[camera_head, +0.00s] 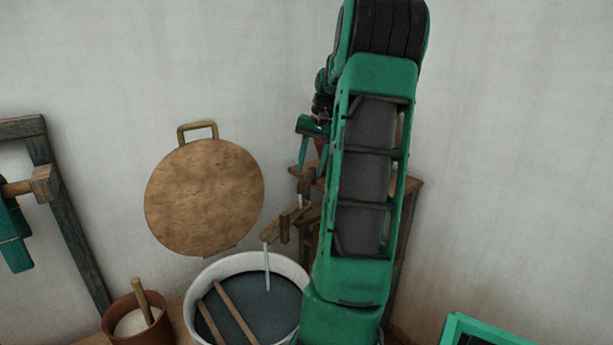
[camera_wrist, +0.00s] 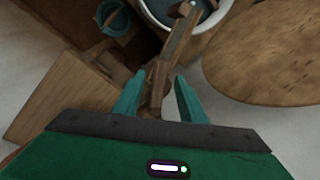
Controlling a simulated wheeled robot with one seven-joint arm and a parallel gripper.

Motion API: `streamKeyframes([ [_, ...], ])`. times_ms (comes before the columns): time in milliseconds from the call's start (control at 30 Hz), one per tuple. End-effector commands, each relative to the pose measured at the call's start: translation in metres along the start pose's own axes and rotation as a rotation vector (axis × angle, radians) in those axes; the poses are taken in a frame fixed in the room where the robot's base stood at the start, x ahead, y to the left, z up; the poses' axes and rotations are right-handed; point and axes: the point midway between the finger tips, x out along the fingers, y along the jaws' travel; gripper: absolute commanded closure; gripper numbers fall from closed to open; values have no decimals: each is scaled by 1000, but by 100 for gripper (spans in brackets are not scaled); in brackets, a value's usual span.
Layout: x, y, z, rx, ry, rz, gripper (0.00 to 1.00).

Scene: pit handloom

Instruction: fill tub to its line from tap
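The tub (camera_head: 199,284) is a round pale-rimmed vessel holding dark liquid, with two wooden sticks lying across it; its fill line cannot be made out. The wooden tap (camera_head: 283,229) stands over the tub's back edge, and a thin pale stream (camera_head: 267,268) runs from its spout into the liquid. The tap (camera_wrist: 179,37) also shows in the wrist view, with part of the tub (camera_wrist: 150,14) beyond it. My gripper (camera_head: 311,172) is above the tap, fingers pointing down. In the wrist view its fingers (camera_wrist: 158,84) are apart, with an upright wooden tap part between them and gaps visible.
A round wooden board (camera_head: 205,197) with a handle is at the wall behind the tub. A brown pot (camera_head: 135,322) with a stick stands left of the tub. A wooden stand (camera_head: 404,210) is partly behind my arm. A green-edged box (camera_head: 459,326) is at lower right.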

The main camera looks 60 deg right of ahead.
Motion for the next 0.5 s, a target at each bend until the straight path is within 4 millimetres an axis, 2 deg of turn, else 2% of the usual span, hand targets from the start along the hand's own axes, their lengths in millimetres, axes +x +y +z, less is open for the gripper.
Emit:
streamKeyframes([
  [200,24,0,0,1,-1,0,62],
  [500,29,0,0,1,1,0,62],
])
